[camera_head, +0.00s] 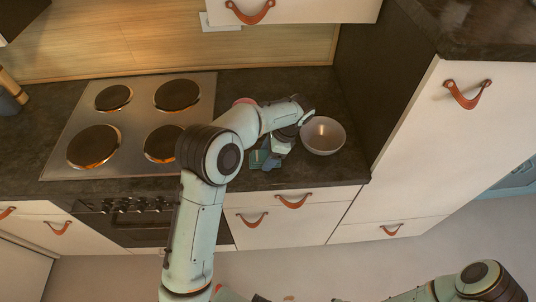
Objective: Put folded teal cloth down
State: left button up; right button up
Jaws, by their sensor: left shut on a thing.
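The folded teal cloth (257,160) is at the dark countertop, between the stove and a bowl. My left gripper (268,158) reaches down over the counter and is shut on the cloth. The gripper and wrist hide part of the cloth, and I cannot tell whether its underside touches the counter. My right arm shows only as links at the bottom right; its gripper is not in view.
A pale bowl (324,137) stands just right of my left wrist. A stove (131,126) with several dark burners is at left. A pinkish round thing (243,102) is partly hidden behind my left arm. Dark counter (320,172) shows bare near the front edge.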

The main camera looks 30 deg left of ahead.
pick_arm(q)
jog(key=shift+f, duration=0.1)
jog(key=o, duration=1.1)
jog(key=p+v, duration=0.2)
jog(key=v, duration=1)
jog(key=shift+p, duration=0.3)
pick_arm(e)
jog(key=w+r, duration=0.3)
jog(key=shift+w+r, duration=0.25)
